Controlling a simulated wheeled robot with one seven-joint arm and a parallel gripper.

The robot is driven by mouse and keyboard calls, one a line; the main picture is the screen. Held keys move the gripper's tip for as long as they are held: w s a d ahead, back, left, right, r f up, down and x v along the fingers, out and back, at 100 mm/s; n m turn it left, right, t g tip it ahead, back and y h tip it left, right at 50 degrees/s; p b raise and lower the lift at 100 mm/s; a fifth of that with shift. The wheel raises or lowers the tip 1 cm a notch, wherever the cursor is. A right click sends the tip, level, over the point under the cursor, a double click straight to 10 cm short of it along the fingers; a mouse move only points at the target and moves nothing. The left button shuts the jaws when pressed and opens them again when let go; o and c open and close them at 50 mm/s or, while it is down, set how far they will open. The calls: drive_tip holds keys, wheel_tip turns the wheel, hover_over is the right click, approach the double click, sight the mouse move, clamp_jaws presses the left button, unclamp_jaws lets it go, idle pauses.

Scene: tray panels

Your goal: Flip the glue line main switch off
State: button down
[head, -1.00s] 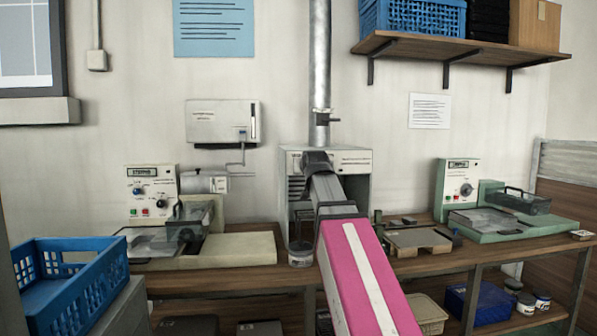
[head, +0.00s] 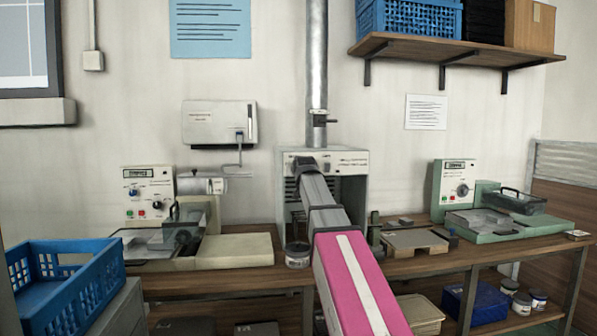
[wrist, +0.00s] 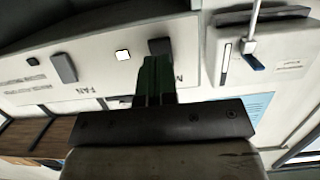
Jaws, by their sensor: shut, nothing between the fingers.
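A grey cabinet (head: 350,163) with a switch panel on its upper front stands at the back of the bench. My gripper (head: 305,163) is in front of that panel and hides part of it. In the wrist view the panel appears upside down, and my gripper (wrist: 154,72) is shut with its tips at or very near a dark switch (wrist: 160,46); contact cannot be told. Lettering beginning with "M" beside it is partly hidden. A second dark switch (wrist: 63,67) sits left of a small lit white square (wrist: 122,55), near the word "FAN".
A wall box (head: 210,122) with a blue-tipped lever (head: 239,135) hangs left of the cabinet; it also shows in the wrist view (wrist: 285,50). Cream (head: 150,195) and green (head: 453,190) machines flank it. A metal duct (head: 317,70) rises above. A blue crate (head: 95,285) stands front left.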

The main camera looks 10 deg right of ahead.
drive_tip(key=shift+x, duration=1.2)
drive_tip(key=t, duration=0.1)
drive_tip(key=w+t, duration=0.1)
drive_tip(key=shift+w+f+t, duration=0.25)
drive_tip(key=shift+f+t, duration=0.05)
drive_tip(key=shift+f, duration=0.1)
drive_tip(key=shift+w, duration=0.35)
idle(0.5)
drive_tip(key=s, duration=1.5)
drive_tip(key=shift+s+f, duration=0.25)
drive_tip(key=shift+s, duration=0.15)
drive_tip(key=shift+s, duration=0.1)
